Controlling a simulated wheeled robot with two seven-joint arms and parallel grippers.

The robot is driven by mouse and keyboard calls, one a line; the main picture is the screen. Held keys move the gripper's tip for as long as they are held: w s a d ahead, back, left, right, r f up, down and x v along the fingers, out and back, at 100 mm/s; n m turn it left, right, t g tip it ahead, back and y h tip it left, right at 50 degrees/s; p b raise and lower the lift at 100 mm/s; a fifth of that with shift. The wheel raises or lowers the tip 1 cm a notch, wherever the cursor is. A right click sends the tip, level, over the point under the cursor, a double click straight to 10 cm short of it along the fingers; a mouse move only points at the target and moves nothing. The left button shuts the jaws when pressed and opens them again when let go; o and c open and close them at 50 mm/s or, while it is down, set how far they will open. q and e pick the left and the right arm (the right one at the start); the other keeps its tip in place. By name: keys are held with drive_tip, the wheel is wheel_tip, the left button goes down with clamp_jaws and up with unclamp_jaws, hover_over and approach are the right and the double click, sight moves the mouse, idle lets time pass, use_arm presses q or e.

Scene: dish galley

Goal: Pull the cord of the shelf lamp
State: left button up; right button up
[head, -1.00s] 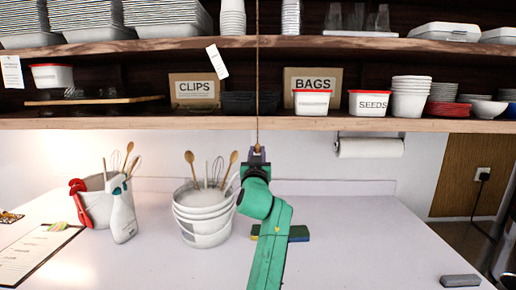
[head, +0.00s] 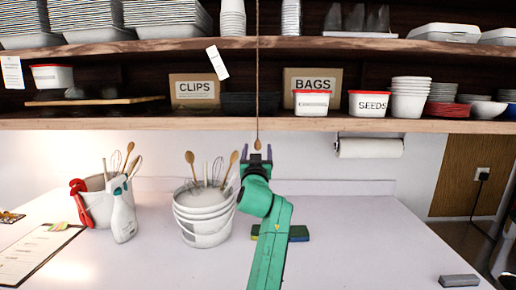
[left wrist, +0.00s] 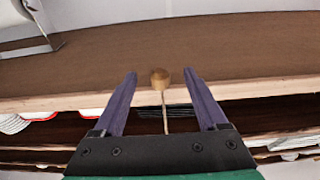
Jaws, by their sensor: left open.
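The lamp cord (head: 257,75) hangs straight down in front of the shelves and ends in a small wooden pull (head: 257,145) below the lower shelf edge. My left gripper (head: 257,153) is open just under and around the pull. In the left wrist view, the pull (left wrist: 160,78) sits between the spread fingertips of my left gripper (left wrist: 160,76), with a gap on each side. The cord (left wrist: 166,115) also shows there. The lamp itself is not visible. My right gripper is not in view.
The lower shelf (head: 210,122) runs just above my left gripper. A stack of white buckets (head: 205,217) with utensils stands left of my left arm, and a spray bottle (head: 123,215) is further left. A paper roll (head: 370,147) hangs at right. The counter's right side is mostly clear.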

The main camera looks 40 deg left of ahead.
use_arm(q)
drive_tip(key=b+v, duration=0.1)
drive_tip(key=v, duration=0.7)
idle(0.5)
